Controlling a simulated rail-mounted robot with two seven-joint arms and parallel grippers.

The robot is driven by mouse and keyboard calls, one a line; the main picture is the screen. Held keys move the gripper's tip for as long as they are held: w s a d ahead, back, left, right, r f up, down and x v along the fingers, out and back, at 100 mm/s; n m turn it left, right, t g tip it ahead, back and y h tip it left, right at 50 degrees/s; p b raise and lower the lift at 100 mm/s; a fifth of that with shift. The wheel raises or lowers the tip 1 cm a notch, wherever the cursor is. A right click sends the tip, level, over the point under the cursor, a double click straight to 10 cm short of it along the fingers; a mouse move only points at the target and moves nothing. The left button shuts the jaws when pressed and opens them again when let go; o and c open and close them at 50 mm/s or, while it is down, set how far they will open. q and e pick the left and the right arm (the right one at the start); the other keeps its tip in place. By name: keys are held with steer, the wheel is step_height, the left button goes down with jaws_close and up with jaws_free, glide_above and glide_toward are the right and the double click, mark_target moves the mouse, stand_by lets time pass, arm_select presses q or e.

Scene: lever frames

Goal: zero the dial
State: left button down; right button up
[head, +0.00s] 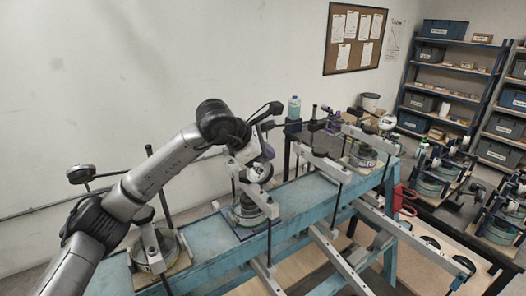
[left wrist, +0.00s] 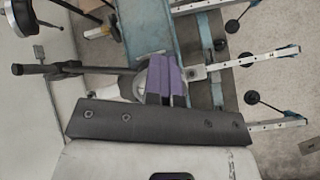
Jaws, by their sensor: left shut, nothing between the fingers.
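My left gripper (head: 262,168) is over the middle lever frame on the blue bench (head: 205,248). In the left wrist view its purple fingers (left wrist: 166,80) are together with nothing between them. A pale round part (left wrist: 143,84), possibly a dial, shows partly behind the fingers; I cannot tell whether they touch it, and its markings are not readable. A white-faced round gauge (head: 388,122) stands above the frame to the right in the head view. Another dark-rimmed round part (left wrist: 15,14) is cut off at the top left of the wrist view. My right gripper is not seen.
Lever arms (head: 335,256) stick out from the bench toward the front right. More lever frames (head: 436,180) stand on a dark table at right. A bottle (head: 294,108) stands behind the bench. Shelves with bins (head: 442,28) are at the back right.

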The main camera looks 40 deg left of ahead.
mark_target(270, 167)
arm_select(q)
steer(key=shift+s+d+f+b, duration=0.2)
steer(key=shift+d+f, duration=0.25)
steer(key=shift+f, duration=0.1)
steer(key=shift+s+d+f+b, duration=0.2)
steer(key=shift+d+f, duration=0.25)
steer(key=shift+f, duration=0.1)
steer(key=shift+s+d+f+b, duration=0.15)
steer(key=shift+s+f+b, duration=0.05)
steer(key=shift+s+b, duration=0.1)
steer(key=shift+d+r, duration=0.2)
steer(key=shift+d, duration=0.05)
steer(key=p+v, duration=0.1)
steer(key=v, duration=0.5)
steer(key=shift+r+p, duration=0.3)
steer(key=shift+w, duration=0.1)
